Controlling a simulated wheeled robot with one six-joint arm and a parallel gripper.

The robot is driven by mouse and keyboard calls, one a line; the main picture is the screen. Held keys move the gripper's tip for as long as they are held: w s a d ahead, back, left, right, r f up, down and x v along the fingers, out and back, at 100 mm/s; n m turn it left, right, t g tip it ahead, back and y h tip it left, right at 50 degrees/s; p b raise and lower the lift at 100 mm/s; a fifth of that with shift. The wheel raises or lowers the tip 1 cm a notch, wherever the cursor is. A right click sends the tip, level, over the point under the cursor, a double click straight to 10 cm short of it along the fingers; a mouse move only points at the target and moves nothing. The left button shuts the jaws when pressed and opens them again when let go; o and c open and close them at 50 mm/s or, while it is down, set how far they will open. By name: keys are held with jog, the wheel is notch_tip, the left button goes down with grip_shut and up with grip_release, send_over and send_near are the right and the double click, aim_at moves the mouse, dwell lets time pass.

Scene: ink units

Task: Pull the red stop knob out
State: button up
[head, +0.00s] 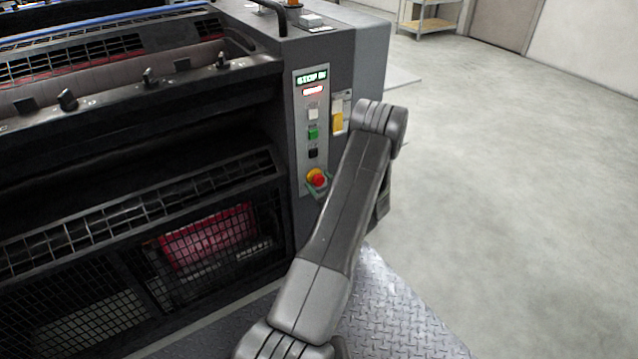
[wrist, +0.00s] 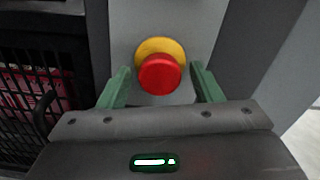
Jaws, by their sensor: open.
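The red stop knob (head: 317,180) with its yellow collar sits at the lower end of the grey control panel (head: 311,130) on the machine's end face. In the wrist view the red stop knob (wrist: 160,74) is near the centre, with the yellow collar (wrist: 157,48) behind it. My gripper (wrist: 160,82) is open, its green fingers to the left and right of the knob with gaps on both sides. How far the fingertips reach along the knob is hard to tell. In the head view my arm hides most of the gripper. The panel's display reads "STOP IN".
A white, a green (head: 313,133) and a black button sit above the knob. A yellow label (head: 337,122) is to the right of the panel. The dark press with wire guards (head: 150,215) stands left. Open grey floor (head: 500,180) lies to the right.

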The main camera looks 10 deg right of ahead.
jog(key=shift+w+a, duration=0.15)
jog(key=shift+w, duration=0.25)
jog(key=shift+c, duration=0.5)
grip_shut()
jog(key=shift+s+d+f+b, duration=0.15)
jog(key=shift+s+d+b, duration=0.05)
jog(key=shift+s+b, duration=0.2)
jog(key=shift+s, duration=0.45)
jog(key=shift+o, duration=0.5)
grip_release()
jog(key=shift+d, duration=0.15)
